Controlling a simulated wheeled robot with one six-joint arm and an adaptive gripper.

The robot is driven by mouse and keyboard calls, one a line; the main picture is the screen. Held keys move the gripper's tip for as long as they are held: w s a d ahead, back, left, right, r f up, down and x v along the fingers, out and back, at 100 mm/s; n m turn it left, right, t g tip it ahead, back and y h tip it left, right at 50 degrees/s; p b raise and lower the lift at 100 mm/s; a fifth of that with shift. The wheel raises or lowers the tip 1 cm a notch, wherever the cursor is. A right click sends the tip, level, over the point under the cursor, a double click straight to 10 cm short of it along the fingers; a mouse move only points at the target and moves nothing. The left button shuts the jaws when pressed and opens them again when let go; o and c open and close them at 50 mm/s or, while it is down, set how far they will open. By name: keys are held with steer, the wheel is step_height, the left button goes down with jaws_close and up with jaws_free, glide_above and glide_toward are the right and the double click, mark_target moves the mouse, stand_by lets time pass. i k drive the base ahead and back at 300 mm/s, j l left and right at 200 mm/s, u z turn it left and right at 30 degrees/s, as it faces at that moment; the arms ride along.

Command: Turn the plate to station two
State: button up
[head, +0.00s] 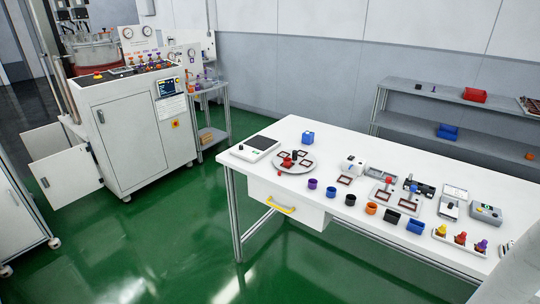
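The plate (299,171) is a round grey disc lying flat on the white table, towards its left end. A red piece (287,162) and small dark and reddish parts sit on it; they are too small to make out well. I cannot read any station marks around the plate. My gripper is not in view; only a white part, likely of my arm, shows at the lower right corner.
Several coloured cups, including a purple one (312,183), line the table's front. A white cabinet (135,130) stands left; green floor between is clear.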

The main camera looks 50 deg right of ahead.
mark_target(303, 161)
steer(key=j+z, duration=0.2)
steer(key=z, duration=0.15)
steer(key=i+j+z, duration=0.1)
steer(key=z, duration=0.25)
steer(key=j+z, duration=0.35)
